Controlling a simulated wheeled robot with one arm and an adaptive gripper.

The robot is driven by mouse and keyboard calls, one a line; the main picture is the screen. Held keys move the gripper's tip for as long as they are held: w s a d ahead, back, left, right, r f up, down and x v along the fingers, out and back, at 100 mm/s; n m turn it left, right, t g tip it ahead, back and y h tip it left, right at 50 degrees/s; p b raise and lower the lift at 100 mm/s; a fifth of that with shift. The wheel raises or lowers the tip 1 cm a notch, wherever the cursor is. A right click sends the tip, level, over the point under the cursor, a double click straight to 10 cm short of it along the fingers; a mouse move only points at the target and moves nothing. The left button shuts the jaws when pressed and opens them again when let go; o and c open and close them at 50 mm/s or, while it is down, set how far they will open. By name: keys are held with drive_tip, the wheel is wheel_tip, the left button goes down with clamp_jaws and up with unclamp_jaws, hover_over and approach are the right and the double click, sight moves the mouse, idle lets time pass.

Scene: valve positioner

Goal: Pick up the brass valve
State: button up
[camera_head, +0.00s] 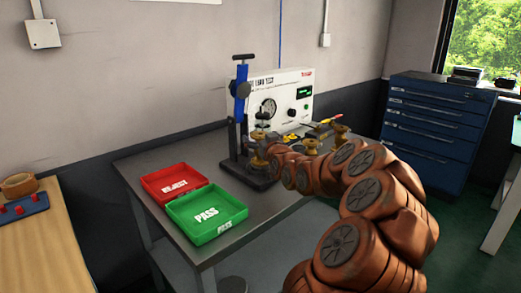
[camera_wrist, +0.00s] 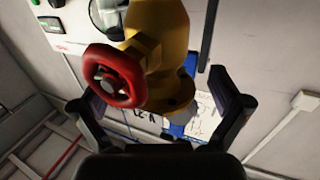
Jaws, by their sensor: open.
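In the wrist view a brass valve (camera_wrist: 170,72) with a red handwheel (camera_wrist: 113,76) fills the upper middle. My gripper (camera_wrist: 160,104) is open, with one dark finger to each side of the valve's lower end. Gaps show between the valve and both fingers. How deep the valve sits between them I cannot tell. In the head view my arm reaches over the table to the test stand (camera_head: 240,100); a brass piece (camera_head: 257,155) shows at the stand, partly hidden by my arm. The fingers are not clear in that view.
A red REJECT tray (camera_head: 172,183) and a green PASS tray (camera_head: 206,213) lie on the grey table (camera_head: 150,160). Other brass parts (camera_head: 340,131) stand behind my arm. A white test box (camera_head: 290,98) with a gauge stands at the back. A blue drawer cabinet (camera_head: 435,120) is at right.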

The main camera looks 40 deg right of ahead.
drive_tip(key=c, duration=1.8)
clamp_jaws()
drive_tip(key=shift+r, duration=0.1)
